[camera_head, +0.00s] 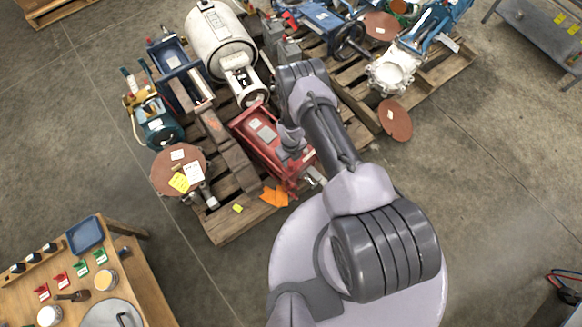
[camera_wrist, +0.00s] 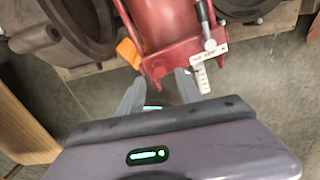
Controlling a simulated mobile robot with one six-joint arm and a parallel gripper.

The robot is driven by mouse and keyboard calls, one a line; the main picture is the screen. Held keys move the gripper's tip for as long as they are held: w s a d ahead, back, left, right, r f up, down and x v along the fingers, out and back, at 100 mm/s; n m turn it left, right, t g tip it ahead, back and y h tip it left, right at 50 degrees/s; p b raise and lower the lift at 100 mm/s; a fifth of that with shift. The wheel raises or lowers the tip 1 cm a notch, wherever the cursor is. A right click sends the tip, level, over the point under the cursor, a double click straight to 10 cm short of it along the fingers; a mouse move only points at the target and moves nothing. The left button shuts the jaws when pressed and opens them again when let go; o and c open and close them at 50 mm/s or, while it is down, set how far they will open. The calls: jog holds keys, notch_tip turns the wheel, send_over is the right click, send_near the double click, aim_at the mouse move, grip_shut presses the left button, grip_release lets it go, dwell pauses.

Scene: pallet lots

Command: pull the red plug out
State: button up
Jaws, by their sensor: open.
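A red machine (camera_head: 262,137) lies on a wooden pallet (camera_head: 232,220) in the head view, partly covered by my arm. I cannot tell for sure whether this round end is the plug. My gripper (camera_wrist: 160,78) is open, its two grey fingers pointing toward that end. In the head view my fingertips are hidden.
A white metal fitting (camera_wrist: 208,48) with a lever is beside the red end on the right. Orange tags (camera_head: 273,196) hang at the pallet's front. Brown discs (camera_head: 178,168) and a white tank (camera_head: 220,38) crowd the pallet. A wooden table (camera_head: 140,270) stands lower left.

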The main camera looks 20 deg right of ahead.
aim_at(291, 164)
notch_tip(291, 164, down, 5)
jog(key=b, duration=0.3)
jog(key=shift+r+b, duration=0.15)
jog(key=shift+b, duration=0.25)
jog(key=shift+r, duration=0.1)
dwell(0.6)
grip_shut()
jog(key=shift+r, duration=0.2)
dwell(1.4)
jog(key=shift+r+p, duration=2.1)
jog(key=shift+r, duration=0.7)
